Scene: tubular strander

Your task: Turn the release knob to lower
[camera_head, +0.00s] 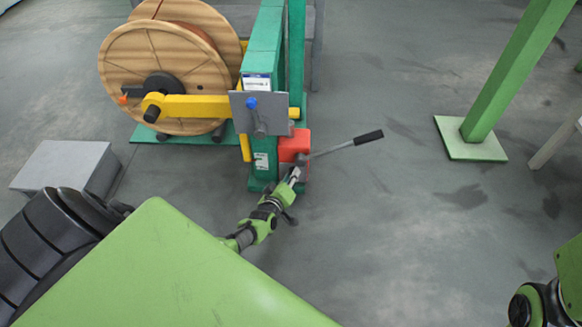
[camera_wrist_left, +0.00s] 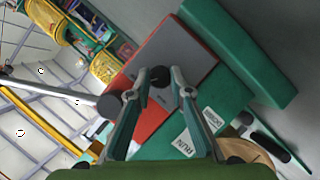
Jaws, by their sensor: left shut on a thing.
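The release knob (camera_wrist_left: 160,76) is a small black knob on the face of a red and grey pump unit (camera_head: 295,145). My left gripper (camera_wrist_left: 160,84) has its fingertips closed on the knob from both sides. In the head view my left gripper (camera_head: 294,176) reaches the lower part of the pump unit and hides the knob. The unit's grey plate (camera_wrist_left: 187,52) shows in the wrist view. My right gripper is not seen; only part of my right arm shows at the lower right edge of the head view.
A pump lever with a black grip (camera_head: 369,137) sticks out right of the unit. A green frame (camera_head: 263,60) with a yellow arm (camera_head: 200,106) and wooden reel (camera_head: 140,70) stands behind. A green post (camera_head: 510,75) stands at right. Floor between is clear.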

